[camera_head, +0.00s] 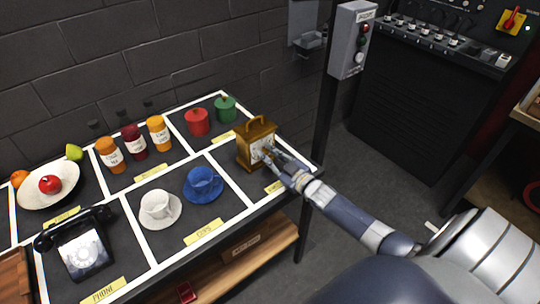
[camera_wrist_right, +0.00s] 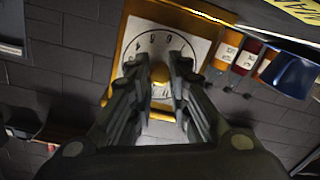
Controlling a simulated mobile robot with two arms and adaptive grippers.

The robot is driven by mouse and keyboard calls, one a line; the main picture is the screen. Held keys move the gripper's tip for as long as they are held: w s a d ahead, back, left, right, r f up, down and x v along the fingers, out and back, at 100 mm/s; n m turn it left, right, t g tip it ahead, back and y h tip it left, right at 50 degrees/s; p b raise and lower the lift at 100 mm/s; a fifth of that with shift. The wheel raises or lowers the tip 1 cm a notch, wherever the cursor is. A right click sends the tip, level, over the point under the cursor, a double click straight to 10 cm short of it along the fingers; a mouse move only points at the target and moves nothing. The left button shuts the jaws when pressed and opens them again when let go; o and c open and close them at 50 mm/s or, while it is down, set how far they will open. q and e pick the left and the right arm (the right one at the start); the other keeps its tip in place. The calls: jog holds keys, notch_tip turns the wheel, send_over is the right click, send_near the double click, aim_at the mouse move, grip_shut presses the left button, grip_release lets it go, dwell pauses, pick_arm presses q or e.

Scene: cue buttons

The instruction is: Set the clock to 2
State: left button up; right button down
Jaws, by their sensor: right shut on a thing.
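The clock (camera_head: 256,142) is a golden-brown box with a top handle and a pale face. It stands in the right-hand compartment of the table in the head view. My right gripper (camera_head: 267,154) is at the front of its face. The fingers hide much of the dial, so I cannot tell the set hour. My left gripper is not in view.
The sectioned table (camera_head: 232,222) also holds a white cup (camera_head: 157,206), a blue cup (camera_head: 203,184), a black phone (camera_head: 80,245), several jars (camera_head: 134,140), red (camera_head: 197,121) and green (camera_head: 225,108) pots, and a fruit plate (camera_head: 48,187). A post with a button box (camera_head: 351,40) stands behind right.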

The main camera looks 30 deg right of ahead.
jog(key=c, duration=1.5)
grip_release()
jog(key=shift+o, duration=0.2)
jog(key=s+d, duration=0.1)
jog(key=s, duration=1.1)
jog(key=shift+r, duration=0.3)
jog(key=shift+d, duration=0.1)
